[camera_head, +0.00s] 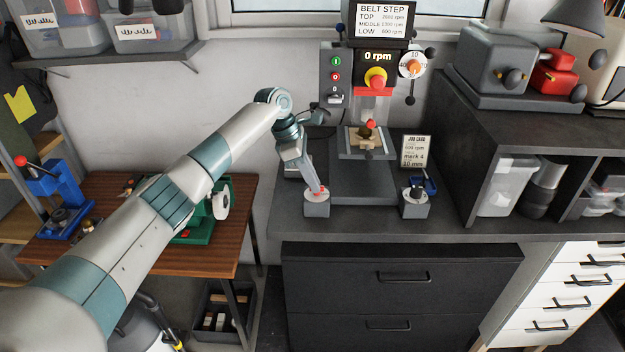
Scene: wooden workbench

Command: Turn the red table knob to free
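A small grey block (317,209) stands on the front left of the dark bench, with a red knob (313,190) on its top. My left gripper (316,188) reaches down from the upper left, its fingertips at this red knob and partly covering it. The fingers are too small to tell whether they are open or closed on it. The drill press table (366,155) is behind and to the right, holding a light workpiece below a red ball (370,124). My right gripper is not in view.
A second grey block (415,208) with a dark knob stands at the right, before a job card (416,151). The press panel has a red stop button (376,78), a "0 rpm" display and a dial (413,66). A dark shelf unit (530,133) bounds the right.

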